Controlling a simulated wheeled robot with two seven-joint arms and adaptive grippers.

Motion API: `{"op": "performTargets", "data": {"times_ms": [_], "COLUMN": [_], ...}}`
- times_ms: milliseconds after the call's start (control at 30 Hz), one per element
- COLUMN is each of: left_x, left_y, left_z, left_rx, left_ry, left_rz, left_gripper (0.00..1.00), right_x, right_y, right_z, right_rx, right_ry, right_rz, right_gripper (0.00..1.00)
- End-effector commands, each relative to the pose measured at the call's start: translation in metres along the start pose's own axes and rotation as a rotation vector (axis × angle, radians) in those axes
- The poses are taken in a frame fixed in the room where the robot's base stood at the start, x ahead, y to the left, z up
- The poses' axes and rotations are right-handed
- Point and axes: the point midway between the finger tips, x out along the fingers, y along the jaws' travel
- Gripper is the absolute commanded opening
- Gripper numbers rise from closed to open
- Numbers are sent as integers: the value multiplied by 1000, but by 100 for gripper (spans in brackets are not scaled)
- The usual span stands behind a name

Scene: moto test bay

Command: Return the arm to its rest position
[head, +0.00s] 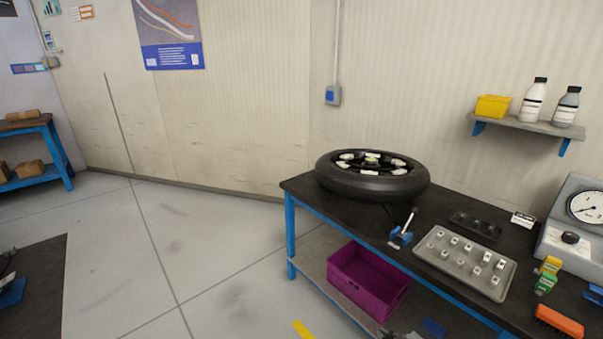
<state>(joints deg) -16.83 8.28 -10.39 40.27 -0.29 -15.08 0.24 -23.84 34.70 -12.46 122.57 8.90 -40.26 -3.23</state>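Neither of my arms shows clearly in the head view. A small dark grey part (398,334) is cut off by the bottom edge, in front of the bench's lower shelf. It may be the tip of my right gripper, but too little shows to tell whether it is open or shut or holds anything. My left gripper is not in view.
The workbench (296,185) at right bears a wheel with tyre (372,184), a tray of small parts (436,262), a gauge box (575,240) and an orange brush (558,321). A purple crate (366,290) sits below. The floor (215,240) at centre is clear; a dark surface (45,300) lies lower left.

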Motion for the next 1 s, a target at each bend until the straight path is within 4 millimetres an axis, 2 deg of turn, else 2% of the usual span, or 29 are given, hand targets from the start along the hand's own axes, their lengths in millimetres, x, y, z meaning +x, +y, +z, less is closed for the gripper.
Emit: {"op": "performTargets", "data": {"times_ms": [100,367,600,1000], "left_x": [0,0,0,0], "left_y": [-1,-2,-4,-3], "left_z": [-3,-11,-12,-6], "left_rx": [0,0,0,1], "left_ry": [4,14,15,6], "left_rz": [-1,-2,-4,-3], "left_gripper": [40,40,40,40], "right_x": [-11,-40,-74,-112], "right_y": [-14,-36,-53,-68], "right_z": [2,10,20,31], "right_rx": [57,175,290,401], "right_ry": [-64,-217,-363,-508], "right_rz": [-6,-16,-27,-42], "right_gripper": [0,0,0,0]}}
